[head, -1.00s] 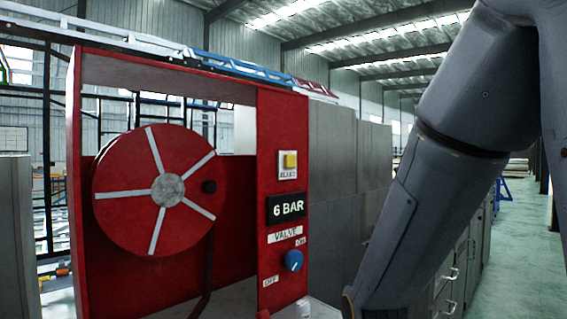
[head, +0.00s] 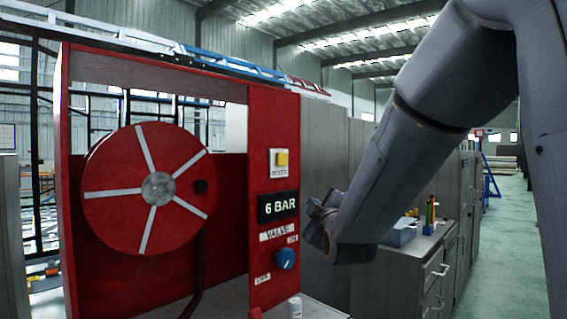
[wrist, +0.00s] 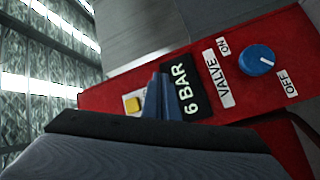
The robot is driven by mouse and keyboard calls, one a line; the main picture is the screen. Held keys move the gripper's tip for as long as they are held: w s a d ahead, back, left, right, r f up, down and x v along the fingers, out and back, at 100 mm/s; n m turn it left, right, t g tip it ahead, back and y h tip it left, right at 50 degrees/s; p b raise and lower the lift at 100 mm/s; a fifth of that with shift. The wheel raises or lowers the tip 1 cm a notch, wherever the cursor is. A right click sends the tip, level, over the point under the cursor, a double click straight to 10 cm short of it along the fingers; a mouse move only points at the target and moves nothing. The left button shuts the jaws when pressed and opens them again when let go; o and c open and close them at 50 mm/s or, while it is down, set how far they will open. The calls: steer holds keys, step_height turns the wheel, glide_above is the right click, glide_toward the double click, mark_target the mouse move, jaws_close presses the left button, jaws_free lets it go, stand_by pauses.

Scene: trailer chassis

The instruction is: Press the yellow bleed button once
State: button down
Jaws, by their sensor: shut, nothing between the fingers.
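The yellow bleed button (head: 282,159) sits on a white plate at the top of the red panel (head: 262,120), above the black 6 BAR display (head: 278,207). In the wrist view the button (wrist: 133,104) shows just left of my gripper's fingers (wrist: 160,82). The fingers are shut and empty, and they overlap the edge of the display (wrist: 183,88) in that view. Whether they touch the panel cannot be told. In the head view my wrist end (head: 322,222) is right of the panel, lower than the button; the fingertips are not clearly seen there.
A blue valve knob (head: 286,258) with ON and OFF labels is below the display. A red hose reel (head: 120,200) fills the cabinet's left side. Grey cabinets (head: 325,150) stand behind, and a drawer unit (head: 430,270) is at right.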

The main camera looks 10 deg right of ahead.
mark_target(282, 159)
step_height(282, 159, up, 11)
steer(key=n+t, duration=0.2)
steer(key=t, duration=0.2)
steer(key=shift+s+d+n+h, duration=0.3)
steer(key=shift+s+d, duration=0.05)
steer(key=w+a, duration=0.5)
steer(key=w, duration=0.2)
steer(key=shift+w+a, duration=0.1)
steer(key=shift+a, duration=0.05)
stand_by(1.7)
steer(key=shift+w+a, duration=0.2)
steer(key=shift+w, duration=0.1)
